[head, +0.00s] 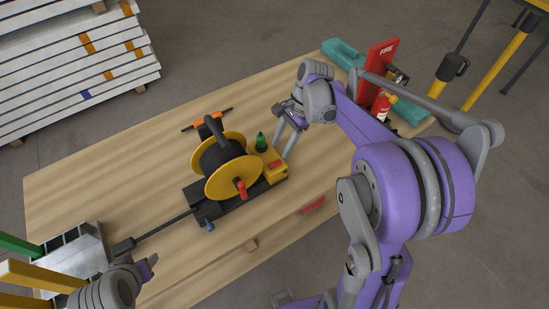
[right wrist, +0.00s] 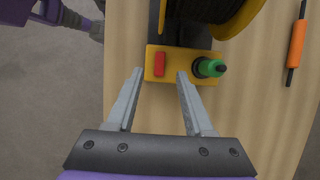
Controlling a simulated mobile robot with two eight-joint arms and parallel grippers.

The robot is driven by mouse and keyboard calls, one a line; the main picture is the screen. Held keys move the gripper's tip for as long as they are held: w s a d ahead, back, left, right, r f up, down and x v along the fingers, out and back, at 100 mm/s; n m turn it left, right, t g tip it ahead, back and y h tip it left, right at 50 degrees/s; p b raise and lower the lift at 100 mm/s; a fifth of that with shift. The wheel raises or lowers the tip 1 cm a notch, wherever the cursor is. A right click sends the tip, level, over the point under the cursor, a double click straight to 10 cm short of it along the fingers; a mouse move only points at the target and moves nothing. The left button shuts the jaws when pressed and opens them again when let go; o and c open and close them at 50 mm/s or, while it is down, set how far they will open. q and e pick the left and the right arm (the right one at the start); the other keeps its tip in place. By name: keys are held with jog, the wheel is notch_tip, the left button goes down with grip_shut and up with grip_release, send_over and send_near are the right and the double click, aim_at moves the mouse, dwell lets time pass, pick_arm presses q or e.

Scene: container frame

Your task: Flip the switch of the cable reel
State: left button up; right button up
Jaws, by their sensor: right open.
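The cable reel (head: 211,187) stands on the wooden table, with yellow flanges and a black drum. Its yellow switch box (head: 269,175) carries a red switch (head: 275,164), which also shows in the right wrist view (right wrist: 160,64). A green connector (head: 261,143) sits beside it. My right gripper (head: 281,147) is open and empty close to the box. In the right wrist view its fingertips (right wrist: 159,73) lie on either side of the red switch in the picture; contact cannot be told. My left gripper (head: 149,266) shows partly at lower left, its jaws unclear.
A metal crate (head: 92,242) and a black bar (head: 160,229) lie on the left of the table (head: 90,175). An orange-handled tool (head: 207,119) lies behind the reel. A red fire stand (head: 383,55) and extinguisher (head: 382,103) are at right. Bare table lies left of the reel.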

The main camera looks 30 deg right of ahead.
aim_at(272, 165)
jog(key=x, duration=0.6)
jog(key=shift+a+f, duration=0.15)
jog(key=shift+f, duration=0.15)
grip_shut()
